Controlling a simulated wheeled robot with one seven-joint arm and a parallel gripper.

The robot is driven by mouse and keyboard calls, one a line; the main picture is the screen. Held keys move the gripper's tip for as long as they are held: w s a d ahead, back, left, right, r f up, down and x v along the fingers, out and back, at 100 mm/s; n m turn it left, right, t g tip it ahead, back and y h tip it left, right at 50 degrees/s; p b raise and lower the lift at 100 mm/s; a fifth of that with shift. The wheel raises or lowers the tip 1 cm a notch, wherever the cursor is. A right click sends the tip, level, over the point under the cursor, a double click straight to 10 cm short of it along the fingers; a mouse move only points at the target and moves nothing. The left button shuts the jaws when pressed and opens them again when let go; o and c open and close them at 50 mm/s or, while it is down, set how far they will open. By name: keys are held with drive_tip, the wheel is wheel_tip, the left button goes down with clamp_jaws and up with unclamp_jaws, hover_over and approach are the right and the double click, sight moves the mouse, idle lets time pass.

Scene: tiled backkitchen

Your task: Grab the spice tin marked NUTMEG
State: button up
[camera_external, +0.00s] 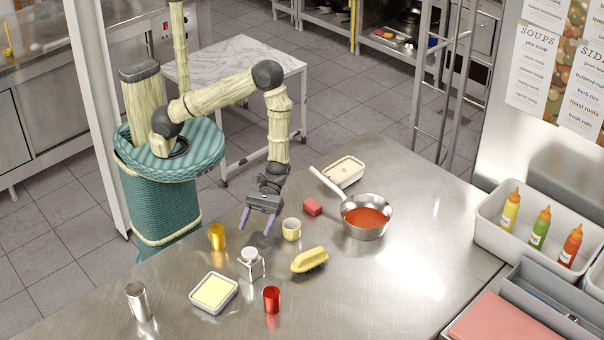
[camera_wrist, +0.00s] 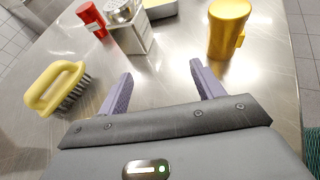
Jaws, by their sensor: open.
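A square silver tin with a shaker-like lid (camera_external: 251,263) stands upright on the steel table; it looks like the spice tin, but I cannot read NUTMEG on it. In the wrist view the same tin (camera_wrist: 128,28) stands at the top, left of centre, beyond my fingers. My gripper (camera_external: 257,224) hangs above the table, behind the tin in the external view and apart from it. In the wrist view my gripper (camera_wrist: 160,82) shows two purple fingers spread wide with nothing between them.
A yellow brush (camera_external: 309,260), a red tin (camera_external: 272,299) and a butter dish (camera_external: 213,292) stand near the silver tin. A saucepan (camera_external: 384,228) is farther right.

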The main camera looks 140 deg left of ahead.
drive_tip(key=t+h+p, duration=0.1)
drive_tip(key=h+p, duration=0.1)
drive_tip(key=p, duration=0.1)
approach(218, 226)
drive_tip(key=shift+n, duration=0.3)
drive_tip(key=f, duration=0.2)
drive_tip(key=a+f, duration=0.1)
drive_tip(key=f, duration=0.1)
drive_tip(key=shift+w+f, duration=0.1)
drive_tip(key=s+n+t+p, duration=0.1)
drive_tip(key=s+t, duration=0.1)
drive_tip(key=s+n+t+y+p, duration=0.1)
drive_tip(key=s+t, duration=0.1)
drive_tip(key=s+d+n+t, duration=0.1)
drive_tip(key=s+n+t, duration=0.1)
drive_tip(key=shift+p, duration=0.4)
drive_tip(key=shift+s+n+t+y, duration=0.5)
drive_tip(key=shift+s+t+y, duration=0.1)
drive_tip(key=shift+y, duration=0.1)
drive_tip(key=shift+w+d, duration=0.1)
drive_tip(key=x, duration=1.2)
drive_tip(key=shift+w+b, duration=0.1)
drive_tip(key=shift+b, duration=0.25)
